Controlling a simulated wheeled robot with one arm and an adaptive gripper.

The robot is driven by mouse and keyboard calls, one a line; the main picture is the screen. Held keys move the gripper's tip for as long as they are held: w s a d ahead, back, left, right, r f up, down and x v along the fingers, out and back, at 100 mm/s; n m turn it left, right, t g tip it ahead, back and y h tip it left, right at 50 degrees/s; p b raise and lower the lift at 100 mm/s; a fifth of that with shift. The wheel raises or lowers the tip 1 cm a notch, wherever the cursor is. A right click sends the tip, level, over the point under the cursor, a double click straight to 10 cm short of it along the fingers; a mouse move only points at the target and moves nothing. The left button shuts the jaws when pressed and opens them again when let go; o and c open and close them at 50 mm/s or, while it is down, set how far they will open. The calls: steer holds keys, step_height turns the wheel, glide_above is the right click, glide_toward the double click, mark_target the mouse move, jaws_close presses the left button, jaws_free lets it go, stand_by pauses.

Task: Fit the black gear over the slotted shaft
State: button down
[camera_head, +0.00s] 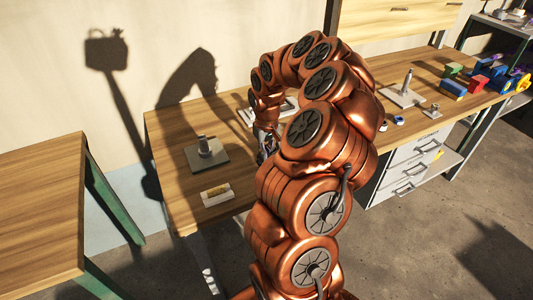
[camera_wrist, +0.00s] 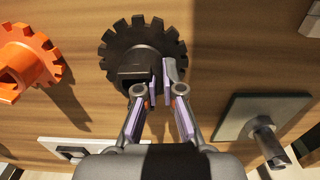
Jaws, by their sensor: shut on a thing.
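The black gear (camera_wrist: 142,42) is at the top middle of the wrist view, flat side toward the camera, with a raised block at its middle. My gripper (camera_wrist: 163,82) is shut on this raised block, its fingers close together at the gear's lower edge. I cannot tell whether the gear is touching the table. In the wrist view, a grey plate with an upright metal shaft (camera_wrist: 262,130) is to the right of my gripper, apart from the gear. In the head view my gripper (camera_head: 266,140) is mostly hidden by my arm, and the gear cannot be made out.
An orange gear (camera_wrist: 28,58) lies left of the black one. In the head view, a plate with a short post (camera_head: 205,148) and a small white tray (camera_head: 216,194) are on the table's left. A plate with a taller post (camera_head: 406,86) and coloured blocks (camera_head: 453,88) are on the right.

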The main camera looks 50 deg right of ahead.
steer(key=shift+r, duration=0.15)
steer(key=shift+r, duration=1.3)
